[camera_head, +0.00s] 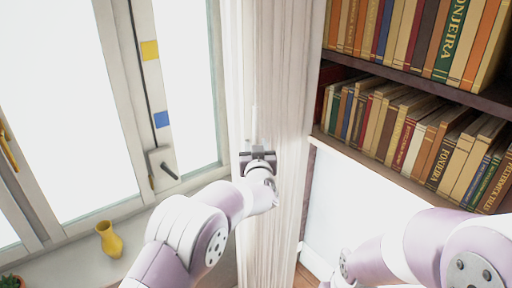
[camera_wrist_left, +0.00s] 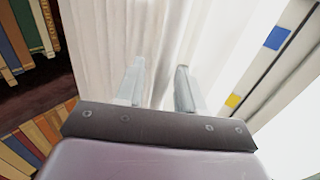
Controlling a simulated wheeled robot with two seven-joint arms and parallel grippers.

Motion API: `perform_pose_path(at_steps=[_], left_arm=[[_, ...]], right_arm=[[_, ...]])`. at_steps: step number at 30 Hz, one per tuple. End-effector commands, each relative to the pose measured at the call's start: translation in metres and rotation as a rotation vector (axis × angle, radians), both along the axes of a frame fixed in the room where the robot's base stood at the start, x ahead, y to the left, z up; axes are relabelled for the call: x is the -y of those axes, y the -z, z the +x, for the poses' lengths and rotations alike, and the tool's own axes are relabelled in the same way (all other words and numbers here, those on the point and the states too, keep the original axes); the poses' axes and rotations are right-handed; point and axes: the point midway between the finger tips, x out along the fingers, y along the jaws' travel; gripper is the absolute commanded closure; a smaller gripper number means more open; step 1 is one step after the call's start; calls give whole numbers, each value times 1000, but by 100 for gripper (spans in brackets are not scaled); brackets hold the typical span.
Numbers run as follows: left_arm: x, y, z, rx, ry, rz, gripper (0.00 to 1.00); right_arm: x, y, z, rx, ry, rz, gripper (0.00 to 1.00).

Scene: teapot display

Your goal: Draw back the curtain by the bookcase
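The white curtain (camera_head: 285,70) hangs in vertical folds between the window and the bookcase (camera_head: 418,78). My left gripper (camera_head: 255,122) is up against the curtain's window-side part, at about the height of the window handle. In the left wrist view the two fingers of my left gripper (camera_wrist_left: 158,75) stand apart, with folds of the curtain (camera_wrist_left: 95,50) before and between them. I cannot tell whether the fingertips touch the cloth. My right arm comes in at the lower right; its gripper is out of view.
The window frame (camera_head: 128,70) with a dark handle (camera_head: 167,170) is left of the curtain. A yellow vase (camera_head: 109,240) stands on the sill (camera_head: 70,262), and a potted plant (camera_head: 12,282) is at the lower left corner. Books fill the bookcase shelves at right.

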Motion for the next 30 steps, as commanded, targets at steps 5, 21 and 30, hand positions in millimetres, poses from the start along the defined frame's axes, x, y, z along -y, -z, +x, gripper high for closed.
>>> perform_pose_path(at_steps=[5,21,30], left_arm=[[0,0,0,0,0,0,61],[2,4,-86,1,3,0,61],[1,1,-127,0,0,0,61]], right_arm=[[0,0,0,0,0,0,57],[0,35,0,0,0,0,57],[0,42,0,0,0,0,57]])
